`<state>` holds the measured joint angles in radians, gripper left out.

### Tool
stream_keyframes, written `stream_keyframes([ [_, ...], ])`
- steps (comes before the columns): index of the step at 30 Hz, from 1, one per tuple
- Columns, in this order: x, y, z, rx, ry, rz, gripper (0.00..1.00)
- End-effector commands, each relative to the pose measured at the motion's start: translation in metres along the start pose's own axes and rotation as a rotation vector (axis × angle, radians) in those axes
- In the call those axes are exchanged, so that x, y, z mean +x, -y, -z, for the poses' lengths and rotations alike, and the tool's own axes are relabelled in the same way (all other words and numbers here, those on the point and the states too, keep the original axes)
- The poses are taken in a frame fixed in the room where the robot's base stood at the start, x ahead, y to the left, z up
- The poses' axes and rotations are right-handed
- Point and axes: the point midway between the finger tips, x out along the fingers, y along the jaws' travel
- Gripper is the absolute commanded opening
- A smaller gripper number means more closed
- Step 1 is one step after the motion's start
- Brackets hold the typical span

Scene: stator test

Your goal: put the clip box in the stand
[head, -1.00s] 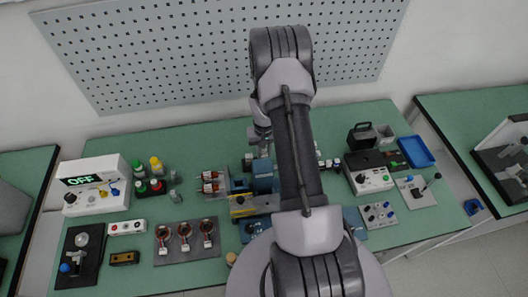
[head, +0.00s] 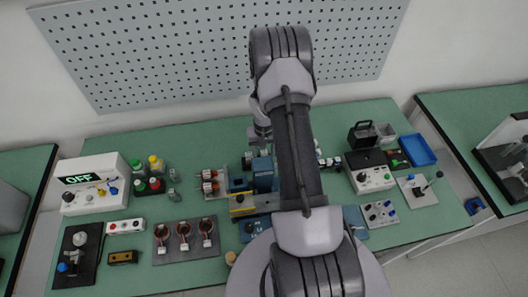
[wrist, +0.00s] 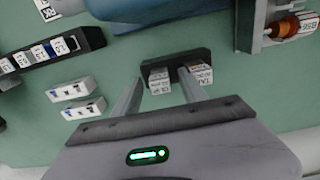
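In the wrist view, my gripper (wrist: 160,77) has its two fingers spread apart. Just beyond the fingertips is a small dark stand (wrist: 180,57) with two white labelled boxes at its near side. The left box (wrist: 160,80) shows between the fingers, apart from the left finger. The right box (wrist: 202,75) shows just right of the right finger. The labels are too small to read surely, so I cannot tell which is the clip box. In the head view my arm hides the gripper and this stand.
In the wrist view, a long black holder (wrist: 90,38) with several white labelled blocks lies at left. Two loose white blocks (wrist: 72,90) (wrist: 85,108) lie below it. A fixture with an orange-brown coil (wrist: 285,28) is at upper right. Green table is clear around the stand.

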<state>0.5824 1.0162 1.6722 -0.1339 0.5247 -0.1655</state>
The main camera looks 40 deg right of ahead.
Motion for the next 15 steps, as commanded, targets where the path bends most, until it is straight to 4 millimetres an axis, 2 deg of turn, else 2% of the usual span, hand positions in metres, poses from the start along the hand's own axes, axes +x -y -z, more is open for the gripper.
stream_keyframes([
  [5,-0.002,0.000,0.000,0.000,0.000,0.000,0.50],
  [8,-0.014,0.000,0.000,0.001,-0.001,0.000,0.50],
  [11,-0.037,0.000,0.001,0.001,-0.004,0.000,0.50],
  [15,-0.078,0.000,0.001,0.000,-0.004,0.000,0.50],
])
